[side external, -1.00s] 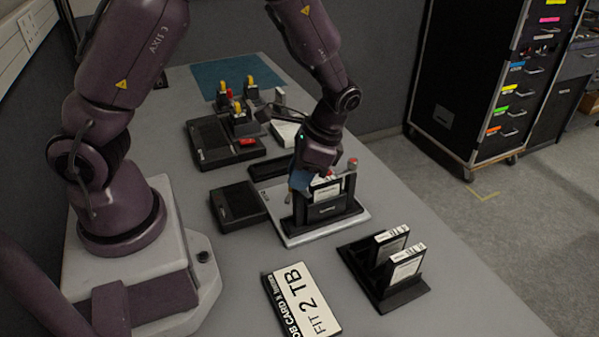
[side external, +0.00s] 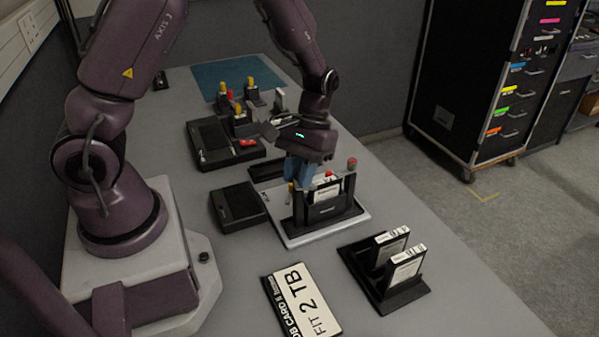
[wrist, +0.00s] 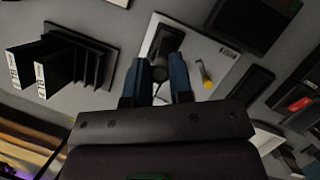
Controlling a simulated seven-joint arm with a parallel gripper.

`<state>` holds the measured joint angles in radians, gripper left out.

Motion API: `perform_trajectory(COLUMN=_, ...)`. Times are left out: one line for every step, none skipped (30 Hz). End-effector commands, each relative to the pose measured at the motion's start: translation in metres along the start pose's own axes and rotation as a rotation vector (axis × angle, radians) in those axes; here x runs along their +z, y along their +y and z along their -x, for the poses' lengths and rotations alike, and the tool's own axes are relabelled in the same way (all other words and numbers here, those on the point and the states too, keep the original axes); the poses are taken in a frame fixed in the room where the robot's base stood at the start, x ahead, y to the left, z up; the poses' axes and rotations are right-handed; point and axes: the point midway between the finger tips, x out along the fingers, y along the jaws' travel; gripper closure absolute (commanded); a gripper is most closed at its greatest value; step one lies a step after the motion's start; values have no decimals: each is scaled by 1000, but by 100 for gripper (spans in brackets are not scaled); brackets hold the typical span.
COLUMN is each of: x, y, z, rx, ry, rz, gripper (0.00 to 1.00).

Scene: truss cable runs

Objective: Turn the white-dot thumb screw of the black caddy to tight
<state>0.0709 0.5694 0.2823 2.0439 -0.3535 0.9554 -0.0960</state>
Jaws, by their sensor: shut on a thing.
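The black caddy (side external: 330,211) stands upright on a pale plate (side external: 290,238) in the side external view, with a white-labelled drive (side external: 327,192) in it. My gripper (side external: 299,178) points down at the caddy's left end, its blue fingers low beside it. In the wrist view the fingers of my gripper (wrist: 160,82) are close together on a dark round knob (wrist: 160,70), which looks like a thumb screw. A black part (wrist: 169,38) shows just beyond it. I cannot make out a white dot. The fingers hide most of the knob.
A yellow-topped piece (wrist: 203,73) stands close beside the fingers. A black rack with two drives (side external: 385,280) stands at front right; a black box (side external: 238,206) lies left.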

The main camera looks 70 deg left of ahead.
Motion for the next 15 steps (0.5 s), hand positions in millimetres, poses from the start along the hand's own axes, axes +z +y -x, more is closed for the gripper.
perform_trajectory(x=0, y=0, z=0, rx=17, ry=0, rz=40, gripper=100)
perform_trajectory(x=0, y=-1, z=0, rx=28, ry=0, rz=64, gripper=100)
perform_trajectory(x=0, y=-1, z=0, rx=41, ry=0, rz=96, gripper=100)
perform_trajectory(x=0, y=-1, z=0, rx=49, ry=0, rz=118, gripper=100)
perform_trajectory(x=0, y=-1, z=0, rx=59, ry=0, rz=140, gripper=100)
perform_trajectory(x=0, y=-1, z=0, rx=71, ry=0, rz=168, gripper=100)
perform_trajectory(x=0, y=-1, z=0, rx=79, ry=0, rz=188, gripper=100)
perform_trajectory(x=0, y=-1, z=0, rx=87, ry=0, rz=207, gripper=100)
perform_trajectory(x=0, y=-1, z=0, rx=97, ry=0, rz=232, gripper=100)
perform_trajectory(x=0, y=-1, z=0, rx=104, ry=0, rz=248, gripper=100)
perform_trajectory(x=0, y=-1, z=0, rx=110, ry=0, rz=263, gripper=100)
perform_trajectory(x=0, y=-1, z=0, rx=118, ry=0, rz=283, gripper=100)
perform_trajectory(x=0, y=-1, z=0, rx=124, ry=0, rz=297, gripper=100)
perform_trajectory(x=0, y=-1, z=0, rx=129, ry=0, rz=309, gripper=100)
perform_trajectory(x=0, y=-1, z=0, rx=136, ry=0, rz=326, gripper=100)
